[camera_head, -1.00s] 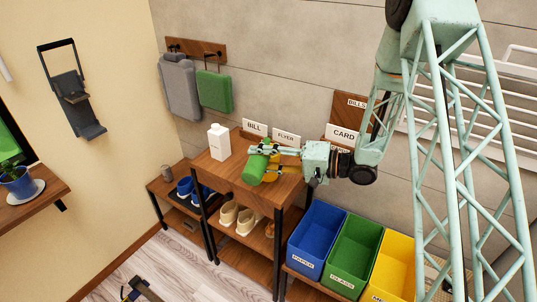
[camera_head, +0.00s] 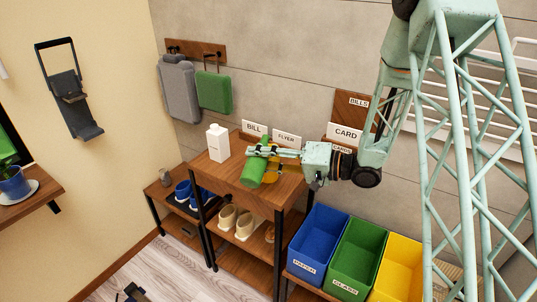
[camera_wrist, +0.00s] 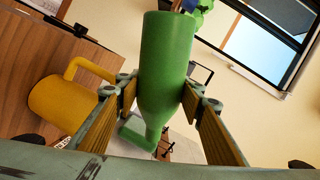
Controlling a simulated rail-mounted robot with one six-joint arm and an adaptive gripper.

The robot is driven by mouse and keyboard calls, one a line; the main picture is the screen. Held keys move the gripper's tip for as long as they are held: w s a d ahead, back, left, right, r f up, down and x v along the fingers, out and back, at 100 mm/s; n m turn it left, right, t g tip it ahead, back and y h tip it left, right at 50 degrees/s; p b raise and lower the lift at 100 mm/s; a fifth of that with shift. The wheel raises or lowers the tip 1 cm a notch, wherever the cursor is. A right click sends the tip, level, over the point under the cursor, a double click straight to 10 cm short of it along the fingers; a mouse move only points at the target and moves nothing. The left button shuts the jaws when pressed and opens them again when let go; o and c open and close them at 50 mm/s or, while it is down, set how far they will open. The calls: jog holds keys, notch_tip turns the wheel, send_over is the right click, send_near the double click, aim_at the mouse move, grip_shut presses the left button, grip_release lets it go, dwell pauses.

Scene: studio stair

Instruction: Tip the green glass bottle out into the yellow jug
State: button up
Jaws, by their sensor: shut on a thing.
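The green glass bottle (camera_head: 254,172) is held in the air, tilted, over the top of the wooden shelf unit. My gripper (camera_head: 263,152) is shut on it; in the wrist view its two fingers (camera_wrist: 158,88) press the bottle's body (camera_wrist: 166,50) from both sides. The wide end is at the top of the wrist view, the narrow neck lower down. The yellow jug (camera_head: 271,173) stands on the shelf top close to the bottle, partly hidden by bottle and gripper in the head view. In the wrist view the jug (camera_wrist: 58,106) lies left of the bottle, handle visible. No liquid shows.
A white carton (camera_head: 218,143) stands left on the wooden top (camera_head: 285,190). Signs BILL, FLYER and CARD stand behind. Blue, green and yellow bins (camera_head: 318,240) stand at right. Shoes (camera_head: 236,222) sit below. Grey and green bags hang on the wall.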

aim_at(259, 145)
jog(key=shift+w+d+r+n+t+b, duration=0.15)
jog(key=shift+w+n+b, duration=0.25)
jog(key=shift+n+b, duration=0.65)
jog(key=shift+w+d+r+n+t+b, duration=0.15)
jog(key=shift+w+n+t+b, duration=0.15)
jog(key=shift+n+b, duration=0.7)
jog(key=shift+w+n+b, duration=0.15)
jog(key=shift+n+b, duration=0.35)
jog(key=shift+n, duration=0.05)
jog(key=shift+w+n+b, duration=0.1)
jog(key=shift+n+b, duration=0.2)
jog(key=shift+b, duration=0.1)
jog(key=shift+s+a+f+n+t+b, duration=0.15)
jog(key=shift+f+n+b, duration=0.15)
jog(key=shift+b, duration=0.5)
jog(key=shift+s+d+f+n+t+b, duration=0.1)
jog(key=shift+f+n+b, duration=0.1)
jog(key=shift+n+b, duration=0.4)
jog(key=shift+s+a+r+n+y, duration=0.15)
jog(key=shift+r+n, duration=0.6)
jog(key=shift+r, duration=0.5)
jog(key=shift+s+r+n+y, duration=0.15)
jog(key=shift+r+n, duration=0.6)
jog(key=shift+r, duration=0.45)
jog(key=shift+r+n+t+b, duration=0.3)
jog(key=shift+r+n, duration=0.2)
jog(key=shift+n, duration=0.4)
jog(key=shift+r, duration=0.1)
